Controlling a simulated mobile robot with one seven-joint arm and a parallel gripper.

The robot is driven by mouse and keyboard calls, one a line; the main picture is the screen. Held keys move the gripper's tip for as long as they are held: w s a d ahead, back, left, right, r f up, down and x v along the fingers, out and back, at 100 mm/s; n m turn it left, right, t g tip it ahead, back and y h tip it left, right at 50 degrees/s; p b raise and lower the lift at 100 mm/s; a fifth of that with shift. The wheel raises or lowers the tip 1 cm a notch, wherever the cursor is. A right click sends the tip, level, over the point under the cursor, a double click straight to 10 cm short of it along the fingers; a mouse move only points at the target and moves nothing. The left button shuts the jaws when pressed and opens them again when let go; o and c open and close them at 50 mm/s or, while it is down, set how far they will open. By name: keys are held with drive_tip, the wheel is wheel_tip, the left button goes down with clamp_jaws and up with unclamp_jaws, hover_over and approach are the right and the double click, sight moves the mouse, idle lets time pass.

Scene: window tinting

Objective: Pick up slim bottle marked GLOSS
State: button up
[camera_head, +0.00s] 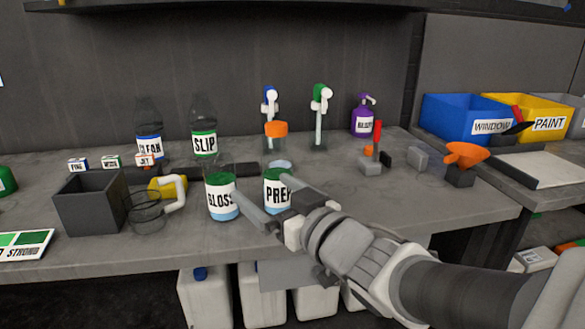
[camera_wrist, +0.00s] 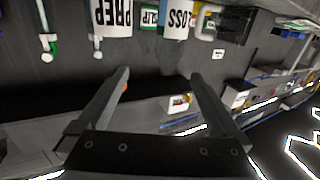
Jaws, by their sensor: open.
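The slim bottle marked GLOSS (camera_head: 221,197) stands upright on the grey bench, with a clear top, a green band and a light blue base. In the wrist view the GLOSS bottle (camera_wrist: 178,20) shows at the top, cut off by the frame edge. The similar PREP bottle (camera_head: 277,190) stands just to its right, partly behind my gripper. My gripper (camera_head: 263,188) is open and empty. In the head view one finger overlaps the right edge of GLOSS and the other overlaps PREP; contact cannot be told. In the wrist view both fingers of my gripper (camera_wrist: 160,76) are spread, short of the bottles.
A wire ring holder (camera_head: 147,213), a yellow-and-white tool (camera_head: 170,188) and a dark open box (camera_head: 90,204) lie left of GLOSS. Clear bottles CLEAN (camera_head: 149,146) and SLIP (camera_head: 204,144) stand behind. Bare bench lies in front of GLOSS.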

sight(224, 173)
drive_tip(key=shift+n+y, duration=0.3)
drive_tip(key=shift+y, duration=0.3)
drive_tip(key=p+x, duration=0.2)
drive_tip(key=p, duration=0.3)
drive_tip(key=p+x, duration=0.3)
drive_tip(key=p, duration=0.2)
drive_tip(key=s+a+p+x, duration=0.1)
drive_tip(key=p+x, duration=0.1)
drive_tip(key=p, duration=0.3)
drive_tip(key=shift+w+a+f, duration=0.2)
drive_tip(key=shift+a+f, duration=0.05)
drive_tip(key=shift+a, duration=0.05)
drive_tip(key=shift+w+a+f+p, duration=0.15)
drive_tip(key=shift+p, duration=0.15)
drive_tip(key=x, duration=0.3)
drive_tip(key=shift+w+a+f, duration=0.1)
drive_tip(key=shift+b+x, duration=0.3)
drive_tip(key=shift+x, duration=2.95)
drive_tip(key=shift+w, duration=0.1)
